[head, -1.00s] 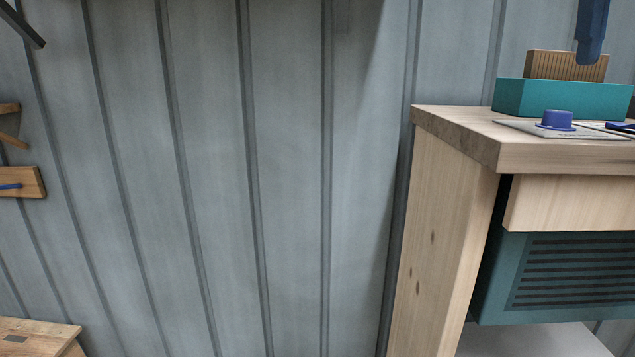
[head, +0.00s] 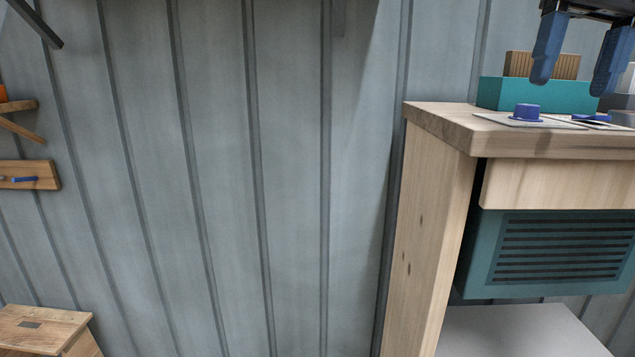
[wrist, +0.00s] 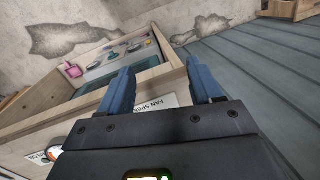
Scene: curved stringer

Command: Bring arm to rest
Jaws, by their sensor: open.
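My gripper (head: 578,72) shows at the upper right of the head view, its two blue fingers pointing down and apart. It is open, with nothing seen between the fingers. It appears above the wooden workbench (head: 440,123); how far it is from the bench I cannot tell. In the wrist view, the same gripper (wrist: 157,88) shows both blue fingers spread, with a wooden cabinet edge and a label reading "FAN SPE..." (wrist: 155,104) beyond them.
A teal box (head: 535,95) holding a ribbed wooden block (head: 541,65) stands on the bench. A blue knob (head: 526,112) sits on a plate in front. A teal vented unit (head: 560,252) hangs below. A wooden stool (head: 40,325) is at lower left. Open wall space lies between.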

